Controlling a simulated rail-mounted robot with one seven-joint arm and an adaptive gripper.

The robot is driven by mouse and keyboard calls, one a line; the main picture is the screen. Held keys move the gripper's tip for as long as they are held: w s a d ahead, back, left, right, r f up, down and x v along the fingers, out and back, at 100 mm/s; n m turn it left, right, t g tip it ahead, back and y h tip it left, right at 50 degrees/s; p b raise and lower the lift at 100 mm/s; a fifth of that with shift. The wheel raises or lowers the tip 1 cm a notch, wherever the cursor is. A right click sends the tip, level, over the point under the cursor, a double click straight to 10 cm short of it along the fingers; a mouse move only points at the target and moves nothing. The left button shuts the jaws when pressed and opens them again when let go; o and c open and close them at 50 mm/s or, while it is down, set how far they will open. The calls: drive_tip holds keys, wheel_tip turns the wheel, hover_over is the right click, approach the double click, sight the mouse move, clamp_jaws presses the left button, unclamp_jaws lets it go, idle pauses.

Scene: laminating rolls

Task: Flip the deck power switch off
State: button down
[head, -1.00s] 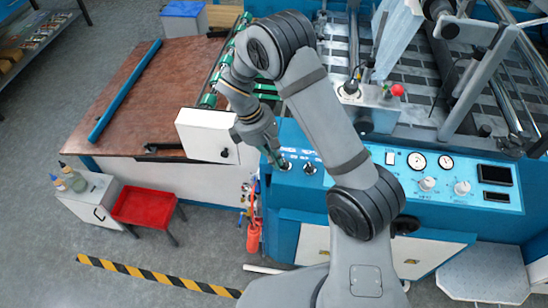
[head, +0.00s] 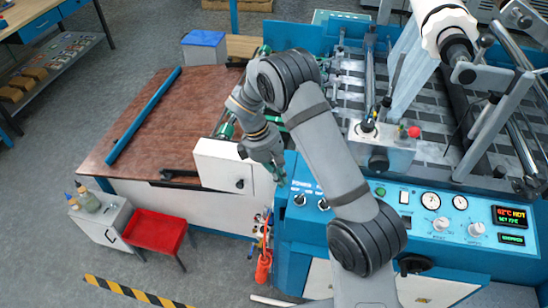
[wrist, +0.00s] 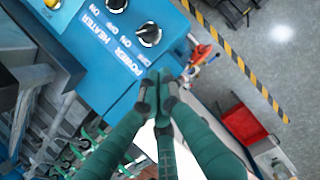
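The POWER switch (wrist: 149,34) is a round dark knob with a light rim on the blue control panel, labelled OFF and ON in the wrist view. It also shows in the head view (head: 300,199). Which mark it points to is not clear. A similar HEATER knob (wrist: 117,4) sits beside it. My gripper (wrist: 160,80) has its green-sleeved fingers drawn together, with nothing visible between them. In the head view my gripper (head: 279,176) hangs near the panel's left end, up and left of the POWER switch and apart from it.
The lit display (head: 511,216) shows red and green text, with a smaller lit green display (head: 512,239) below. A white box (head: 222,165) stands close left of my gripper. A control box with a red button (head: 414,132) rises behind the panel. A red stool (head: 155,230) stands on the floor.

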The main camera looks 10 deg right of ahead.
wheel_tip(320, 180, up, 8)
drive_tip(key=w, duration=0.1)
drive_tip(key=shift+w+a+r+b, duration=0.15)
drive_tip(key=shift+a+r+b, duration=0.05)
drive_tip(key=shift+a+b, duration=0.25)
